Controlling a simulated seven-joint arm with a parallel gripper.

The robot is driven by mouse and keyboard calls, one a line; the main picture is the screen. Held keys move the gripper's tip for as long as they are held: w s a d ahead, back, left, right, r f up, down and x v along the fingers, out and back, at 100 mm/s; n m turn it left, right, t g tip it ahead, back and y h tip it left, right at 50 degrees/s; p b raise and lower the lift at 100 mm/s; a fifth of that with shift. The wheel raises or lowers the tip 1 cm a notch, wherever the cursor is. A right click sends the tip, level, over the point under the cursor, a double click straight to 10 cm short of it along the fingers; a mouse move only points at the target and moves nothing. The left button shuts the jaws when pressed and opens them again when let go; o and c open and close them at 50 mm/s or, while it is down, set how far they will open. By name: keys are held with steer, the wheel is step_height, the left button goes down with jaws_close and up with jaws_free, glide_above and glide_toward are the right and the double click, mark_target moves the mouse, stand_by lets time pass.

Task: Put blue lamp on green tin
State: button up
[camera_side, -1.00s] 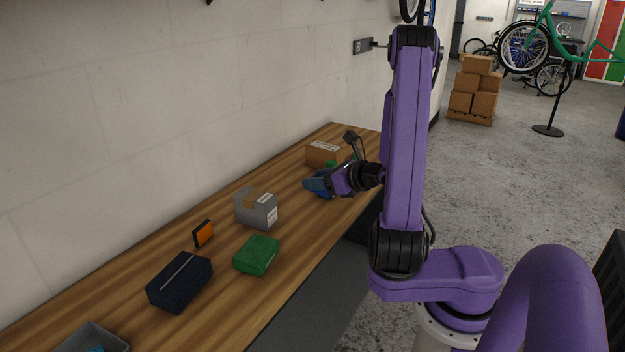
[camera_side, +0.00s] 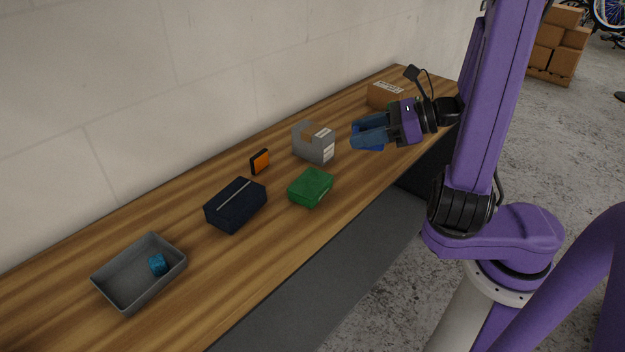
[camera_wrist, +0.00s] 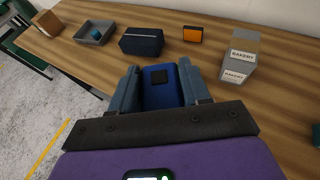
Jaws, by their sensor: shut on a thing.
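My gripper (camera_side: 365,133) is at the far right part of the bench, its fingers pointing left. It is shut on the blue lamp (camera_wrist: 160,93), a blue block with a black square on it, seen between both fingers in the wrist view. In the side view, the lamp (camera_side: 372,147) shows partly below the fingers; I cannot tell its exact height above the wood. The green tin (camera_side: 311,187), a low green box with a bare top, lies on the bench to the left of my gripper. I cannot make it out in the wrist view.
A grey box (camera_side: 314,143) labelled BAKERY stands behind the tin. An orange-faced item (camera_side: 260,162), a dark navy case (camera_side: 236,205) and a grey tray (camera_side: 108,291) holding a small blue item lie further left. A cardboard box (camera_side: 385,96) stands behind my gripper.

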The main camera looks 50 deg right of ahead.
steer(key=s+a+n+g+y, duration=0.2)
steer(key=s+a, duration=0.1)
glide_above(308, 182)
steer(key=f, duration=0.8)
steer(key=shift+s+d+f, duration=0.1)
steer(key=shift+s+f, duration=0.15)
steer(key=shift+f, duration=0.15)
steer(key=shift+w+f, duration=0.3)
steer(key=shift+f, duration=1.6)
steer(key=shift+f, duration=0.2)
steer(key=o, duration=1.1)
